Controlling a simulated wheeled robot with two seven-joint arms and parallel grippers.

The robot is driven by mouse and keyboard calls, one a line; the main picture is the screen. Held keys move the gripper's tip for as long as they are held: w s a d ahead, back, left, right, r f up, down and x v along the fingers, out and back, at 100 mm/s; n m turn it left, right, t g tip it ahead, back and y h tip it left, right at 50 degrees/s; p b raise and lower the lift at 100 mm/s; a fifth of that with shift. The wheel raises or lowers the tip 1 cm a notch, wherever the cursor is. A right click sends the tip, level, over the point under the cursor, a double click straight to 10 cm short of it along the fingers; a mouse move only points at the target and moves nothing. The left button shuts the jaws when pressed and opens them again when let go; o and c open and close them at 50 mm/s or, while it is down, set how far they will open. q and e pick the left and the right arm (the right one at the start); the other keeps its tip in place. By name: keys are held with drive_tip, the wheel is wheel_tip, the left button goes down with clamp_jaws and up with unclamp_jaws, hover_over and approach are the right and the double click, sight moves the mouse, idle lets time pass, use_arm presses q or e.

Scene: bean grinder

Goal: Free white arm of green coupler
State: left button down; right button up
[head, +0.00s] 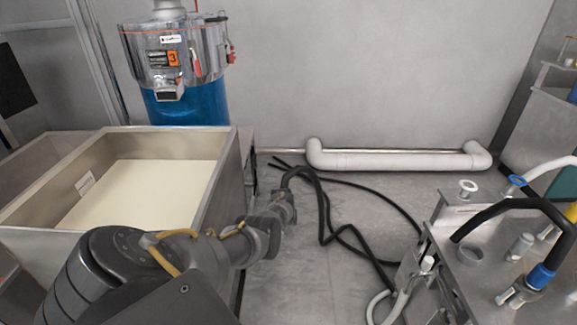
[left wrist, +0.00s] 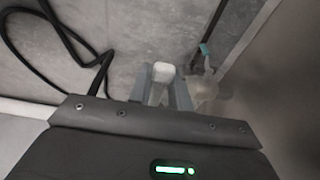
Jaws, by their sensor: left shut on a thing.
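My left gripper (left wrist: 168,95) is shut on a pale white piece (left wrist: 162,72) that sticks up between its fingers in the left wrist view. In the head view my left arm comes in from the lower left, and its gripper end (head: 282,205) is beside the steel bin, above the floor. The held piece cannot be made out there. I cannot pick out a green coupler in either view. A small light-blue part (left wrist: 203,48) on a dark bar shows right of the fingers, with a pale, blurred piece (left wrist: 205,90) below it. My right gripper is not in view.
A steel bin (head: 228,165) with cream contents stands left, before a blue and chrome machine (head: 180,80). Black hoses (head: 345,235) loop over the floor. A white pipe (head: 400,160) runs along the wall. A steel unit with hoses and fittings (head: 490,265) stands right.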

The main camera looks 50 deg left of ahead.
use_arm(q)
drive_tip(key=c, duration=1.3)
unclamp_jaws()
drive_tip(key=shift+r, duration=0.25)
drive_tip(key=r+p, duration=0.4)
drive_tip(key=shift+s+d+r, duration=0.1)
drive_tip(key=shift+s+d, duration=0.1)
drive_tip(key=shift+d, duration=0.05)
drive_tip(key=r, duration=0.1)
drive_tip(key=r+p, duration=0.1)
drive_tip(key=r, duration=0.1)
drive_tip(key=r+p, duration=0.1)
drive_tip(key=r, duration=0.1)
drive_tip(key=shift+s+d, duration=0.3)
drive_tip(key=shift+s, duration=0.05)
drive_tip(key=shift+d+r, duration=0.1)
drive_tip(key=shift+r, duration=0.4)
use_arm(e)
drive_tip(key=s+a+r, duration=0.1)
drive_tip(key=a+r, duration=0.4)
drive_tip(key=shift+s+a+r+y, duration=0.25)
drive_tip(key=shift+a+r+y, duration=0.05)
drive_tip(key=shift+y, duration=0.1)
